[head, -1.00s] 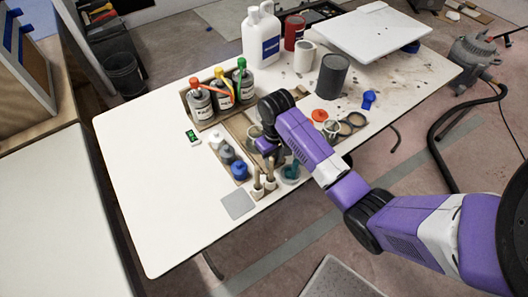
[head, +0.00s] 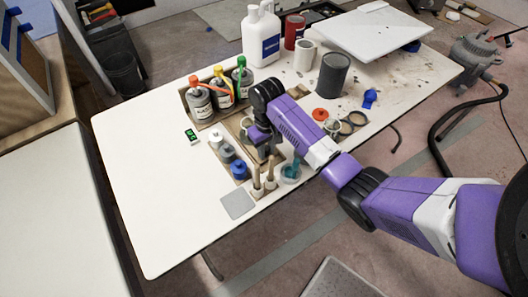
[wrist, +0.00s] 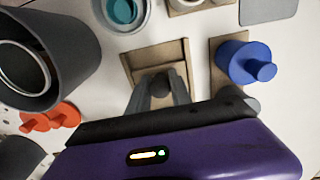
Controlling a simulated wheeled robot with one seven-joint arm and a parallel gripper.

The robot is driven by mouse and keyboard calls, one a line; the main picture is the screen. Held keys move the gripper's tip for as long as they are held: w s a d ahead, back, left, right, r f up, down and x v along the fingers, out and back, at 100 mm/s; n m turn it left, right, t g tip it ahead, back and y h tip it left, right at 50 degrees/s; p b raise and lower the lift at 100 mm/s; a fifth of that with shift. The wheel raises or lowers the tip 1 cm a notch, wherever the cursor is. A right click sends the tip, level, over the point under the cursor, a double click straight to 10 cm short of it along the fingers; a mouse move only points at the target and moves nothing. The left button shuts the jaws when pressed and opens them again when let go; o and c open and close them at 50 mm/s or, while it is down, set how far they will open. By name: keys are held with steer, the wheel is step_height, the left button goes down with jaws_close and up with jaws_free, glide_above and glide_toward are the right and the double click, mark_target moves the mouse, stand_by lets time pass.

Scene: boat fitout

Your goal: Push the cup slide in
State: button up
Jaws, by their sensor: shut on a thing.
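The cup slide (wrist: 150,58) shows in the wrist view as a shallow wooden frame with a low rim. My gripper (wrist: 160,92) is shut on a small dark round knob at its near side. In the head view my gripper (head: 262,150) is low over the wooden organiser, between the paint bottles and the brush holders. A pale greenish cup (head: 247,124) shows just left of my gripper, partly hidden by it. My gripper and wrist hide much of the slide, so how far in it sits is unclear.
A blue-capped pot (wrist: 245,62) stands right of the slide in the wrist view. A teal-filled cup (head: 290,172) and brushes (head: 264,178) stand close in front. A dark can (head: 332,75) and paint bottles (head: 200,103) stand behind.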

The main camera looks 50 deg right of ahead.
steer(key=shift+w+d+f+b, duration=0.1)
steer(key=shift+w+d+b, duration=0.35)
steer(key=shift+w+b, duration=0.65)
steer(key=shift+w+d+r+b, duration=0.1)
steer(key=shift+w+d+b, duration=0.4)
steer(key=shift+w, duration=1.15)
steer(key=shift+w+d+f+b, duration=0.1)
steer(key=shift+w+d+b, duration=0.25)
steer(key=shift+w+b, duration=0.8)
steer(key=o, duration=1.9)
steer(key=shift+w+p, duration=0.2)
steer(key=shift+p, duration=0.2)
steer(key=shift+o, duration=0.2)
steer(key=shift+a, duration=0.1)
step_height(320, 180, up, 7)
steer(key=p, duration=0.7)
steer(key=shift+w, duration=0.1)
